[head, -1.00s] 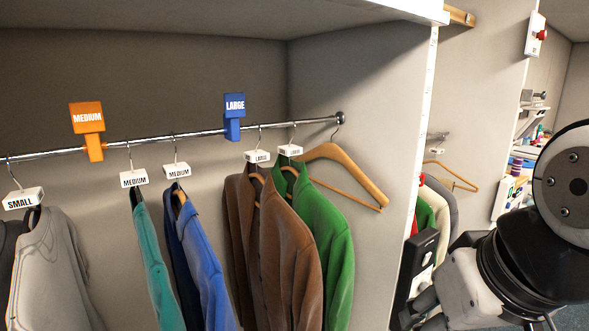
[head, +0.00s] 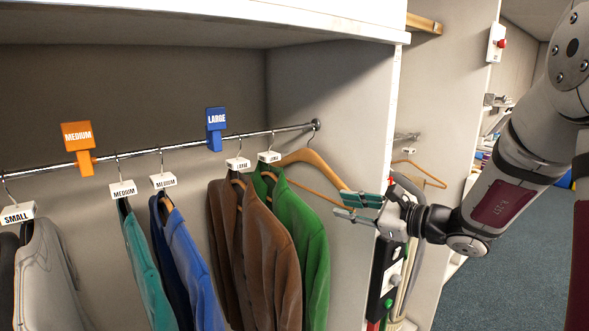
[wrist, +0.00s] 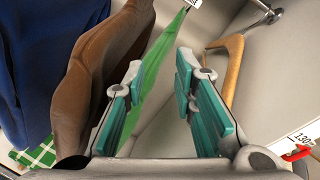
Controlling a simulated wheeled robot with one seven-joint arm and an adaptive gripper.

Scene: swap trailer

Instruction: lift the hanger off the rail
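The bare wooden hanger (head: 318,165) hangs by its hook from the right end of the metal rail (head: 290,128), beside the green jacket (head: 303,230). In the wrist view the hanger (wrist: 236,62) shows right of the fingers, partly hidden by the right one. My gripper (head: 347,206) is at the hanger's lower right corner in the head view, below rail height. In the wrist view my gripper (wrist: 160,72) is open, its teal pads apart, with nothing between them. I cannot tell whether a finger touches the hanger.
Brown jackets (head: 270,250), blue jackets (head: 190,265) and a teal garment (head: 145,265) hang to the left. Blue (head: 215,130) and orange (head: 78,150) size dividers sit on the rail. The partition's front edge (head: 393,120) is close to my arm. A shelf (head: 200,22) lies above.

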